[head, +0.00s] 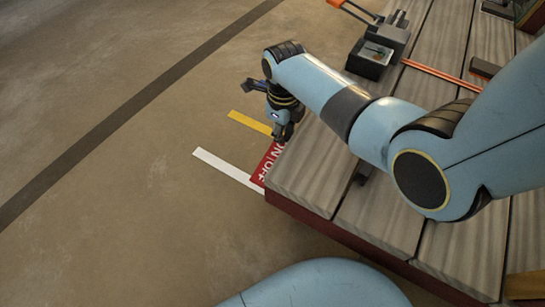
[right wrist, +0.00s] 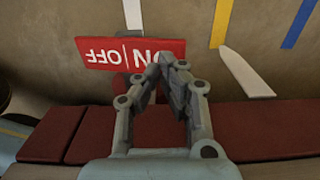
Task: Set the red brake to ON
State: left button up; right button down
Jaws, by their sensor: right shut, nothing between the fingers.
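The red brake plate (head: 263,168) with white ON and OFF lettering sits at the table's left end in the head view. In the right wrist view the red plate (right wrist: 100,52) shows upside down, with OFF clear and ON partly covered by my fingers. My right gripper (head: 281,133) is beside the ON end of the plate. In the right wrist view the gripper (right wrist: 166,62) is shut and empty, its tips overlapping the plate's ON end. Whether they touch it I cannot tell. A dark red piece (right wrist: 122,86) shows below the plate, partly hidden. My left gripper is out of view.
The wooden table (head: 310,175) has a dark red edge. A small dark box (head: 371,58) and orange rods (head: 440,74) lie farther back. White (head: 228,170) and yellow (head: 249,122) stripes mark the floor. A pale pointed piece (right wrist: 245,75) shows right of my fingers.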

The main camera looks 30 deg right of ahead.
aim_at(281, 146)
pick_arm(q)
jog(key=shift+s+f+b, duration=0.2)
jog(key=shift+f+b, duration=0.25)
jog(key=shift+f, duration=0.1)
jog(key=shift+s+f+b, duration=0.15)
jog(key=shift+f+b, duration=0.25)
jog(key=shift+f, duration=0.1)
pick_arm(e)
jog(key=shift+f, duration=1.65)
jog(key=shift+w+r+p, duration=0.1)
jog(key=shift+r+p, duration=0.85)
jog(key=shift+r, duration=0.2)
notch_tip(281, 146, up, 5)
jog(key=p, duration=0.5)
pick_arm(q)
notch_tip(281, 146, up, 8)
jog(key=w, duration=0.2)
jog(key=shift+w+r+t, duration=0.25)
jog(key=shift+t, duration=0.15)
pick_arm(e)
jog(key=shift+f, duration=0.1)
